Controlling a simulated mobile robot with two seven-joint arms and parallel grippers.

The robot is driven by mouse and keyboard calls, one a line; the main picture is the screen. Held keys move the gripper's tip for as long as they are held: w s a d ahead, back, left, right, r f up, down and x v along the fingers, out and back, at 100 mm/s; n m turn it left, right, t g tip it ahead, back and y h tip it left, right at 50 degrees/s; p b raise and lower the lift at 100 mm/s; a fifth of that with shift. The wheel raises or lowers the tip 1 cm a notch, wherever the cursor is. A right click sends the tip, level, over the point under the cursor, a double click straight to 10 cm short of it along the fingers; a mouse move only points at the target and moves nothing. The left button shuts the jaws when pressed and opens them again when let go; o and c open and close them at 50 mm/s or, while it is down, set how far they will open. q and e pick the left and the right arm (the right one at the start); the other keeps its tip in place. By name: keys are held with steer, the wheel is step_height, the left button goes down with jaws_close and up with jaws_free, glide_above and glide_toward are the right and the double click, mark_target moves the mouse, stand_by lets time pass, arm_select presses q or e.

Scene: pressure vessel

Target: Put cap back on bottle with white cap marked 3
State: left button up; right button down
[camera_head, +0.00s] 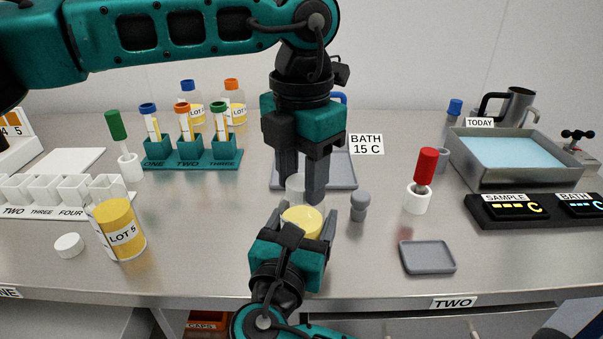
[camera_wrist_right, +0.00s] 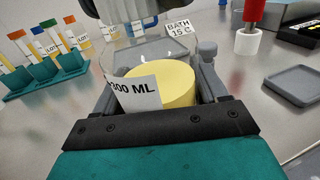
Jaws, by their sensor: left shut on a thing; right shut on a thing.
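My right gripper (camera_head: 297,222) is shut around a clear container with yellow contents (camera_head: 301,222). It is upright, low over the front of the bench, and in the right wrist view (camera_wrist_right: 165,85) its label reads 300 ML. My left gripper (camera_head: 299,198) points straight down just above and behind it, shut on a pale thing (camera_head: 297,187) mostly hidden between its fingers. I cannot tell whether this is a cap or touches the container. A white cap (camera_head: 67,246) lies on the bench at left beside a yellow LOT 5 container (camera_head: 119,230). No number 3 is legible on either.
A test-tube rack (camera_head: 190,166) stands behind at left, a grey BATH tray (camera_head: 345,180) behind the grippers. A grey stoppered piece (camera_head: 360,206) is close at right. A red-handled tool in a white holder (camera_head: 417,200), a small grey tray (camera_head: 427,257) and a water bath (camera_head: 462,180) are farther right.

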arm_select(q)
steer(key=m, duration=0.5)
steer(key=o, duration=1.2)
steer(key=shift+o, duration=0.2)
steer(key=shift+r, duration=0.1)
step_height(320, 180, up, 12)
arm_select(e)
jaws_free()
arm_select(q)
steer(key=shift+s, duration=0.1)
